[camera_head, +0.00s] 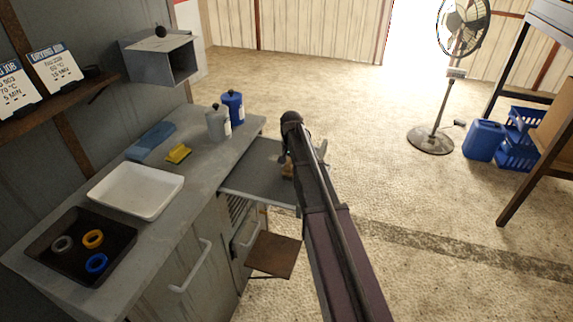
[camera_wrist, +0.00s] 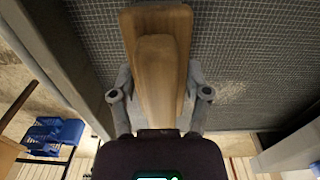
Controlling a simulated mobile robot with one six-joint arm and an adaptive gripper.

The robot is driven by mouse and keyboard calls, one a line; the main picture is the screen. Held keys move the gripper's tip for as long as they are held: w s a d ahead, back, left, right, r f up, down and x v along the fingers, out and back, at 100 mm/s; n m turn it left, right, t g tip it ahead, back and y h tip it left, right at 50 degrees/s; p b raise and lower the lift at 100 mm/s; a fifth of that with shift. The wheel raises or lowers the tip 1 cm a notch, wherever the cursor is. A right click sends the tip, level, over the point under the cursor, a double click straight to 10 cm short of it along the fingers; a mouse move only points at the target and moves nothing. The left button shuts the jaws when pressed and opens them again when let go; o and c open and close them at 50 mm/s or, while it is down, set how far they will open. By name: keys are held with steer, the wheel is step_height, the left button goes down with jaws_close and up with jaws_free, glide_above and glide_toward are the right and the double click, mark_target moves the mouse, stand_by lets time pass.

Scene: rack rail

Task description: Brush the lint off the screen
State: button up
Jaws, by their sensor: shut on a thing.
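The screen (camera_head: 256,166) is a grey framed mesh panel sticking out from the side of the counter. Its mesh (camera_wrist: 262,50) fills much of the wrist view behind the brush. A pale patch that looks like lint (camera_wrist: 232,91) lies on the mesh, right of the brush. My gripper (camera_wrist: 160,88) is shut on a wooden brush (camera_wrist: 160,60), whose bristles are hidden. In the head view my gripper (camera_head: 296,160) is over the right part of the screen, mostly hidden by my arm. I cannot tell whether the brush touches the mesh.
The counter holds a white tray (camera_head: 104,198), a dark tray with coloured rings (camera_head: 45,267), a yellow brush-like item (camera_head: 179,153), a blue block (camera_head: 150,140) and bottles (camera_head: 217,124). A brown flap (camera_head: 274,256) juts out below the screen.

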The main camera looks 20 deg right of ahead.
steer(key=shift+s+d, duration=0.4)
steer(key=shift+d, duration=0.15)
steer(key=shift+w+d, duration=0.5)
steer(key=shift+w, duration=0.15)
steer(key=shift+w+a, duration=0.1)
steer(key=shift+w+a, duration=0.6)
steer(key=shift+a, duration=0.2)
steer(key=shift+w+a, duration=0.55)
steer(key=shift+a, duration=0.2)
